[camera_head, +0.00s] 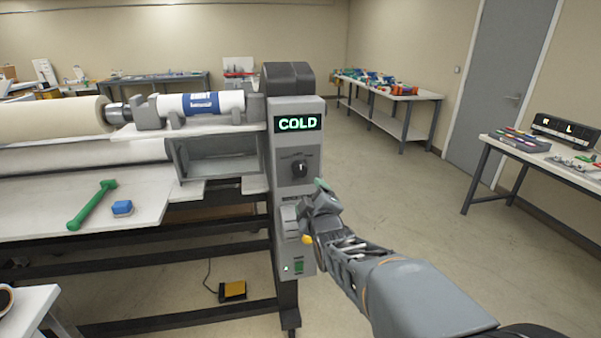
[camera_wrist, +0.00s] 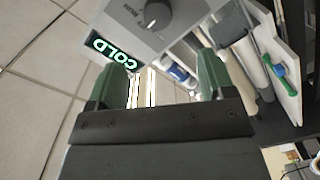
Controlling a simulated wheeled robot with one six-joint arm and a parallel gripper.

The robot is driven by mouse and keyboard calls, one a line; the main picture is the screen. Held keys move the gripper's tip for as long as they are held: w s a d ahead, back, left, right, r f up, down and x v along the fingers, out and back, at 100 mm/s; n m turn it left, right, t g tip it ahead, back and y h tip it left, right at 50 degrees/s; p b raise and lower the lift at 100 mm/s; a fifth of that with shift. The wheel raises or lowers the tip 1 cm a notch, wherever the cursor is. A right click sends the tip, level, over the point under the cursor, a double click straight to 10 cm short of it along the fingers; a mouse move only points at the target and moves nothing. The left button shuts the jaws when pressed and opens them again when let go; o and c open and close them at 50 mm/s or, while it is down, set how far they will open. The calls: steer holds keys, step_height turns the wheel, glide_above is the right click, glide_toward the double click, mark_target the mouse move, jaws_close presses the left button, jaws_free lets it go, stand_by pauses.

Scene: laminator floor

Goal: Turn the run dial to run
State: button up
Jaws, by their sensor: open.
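The run dial (camera_head: 299,168) is a dark round knob on the grey control panel (camera_head: 287,188) at the right end of the laminator. It also shows at the top of the wrist view (camera_wrist: 160,13), where the view is turned over and only part of its label can be read. A display (camera_head: 298,123) above the dial reads COLD in green. My gripper (camera_head: 321,186) is in front of the panel, a little below and to the right of the dial. In the wrist view its two green fingers (camera_wrist: 166,84) are apart with nothing between them, and the dial lies beyond them.
A yellow foot pedal (camera_head: 232,290) lies on the floor below the laminator. A side table (camera_head: 487,141) stands at the right. The floor between is clear.

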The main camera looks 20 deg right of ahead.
mark_target(301, 172)
steer(key=p+x, duration=0.1)
steer(key=x, duration=0.3)
steer(key=p+x, duration=0.1)
steer(key=x, duration=0.4)
steer(key=p+x, duration=0.1)
steer(key=x, duration=0.3)
steer(key=shift+w+r, duration=0.25)
steer(key=shift+w, duration=0.05)
steer(key=c, duration=0.9)
steer(key=shift+c, duration=0.2)
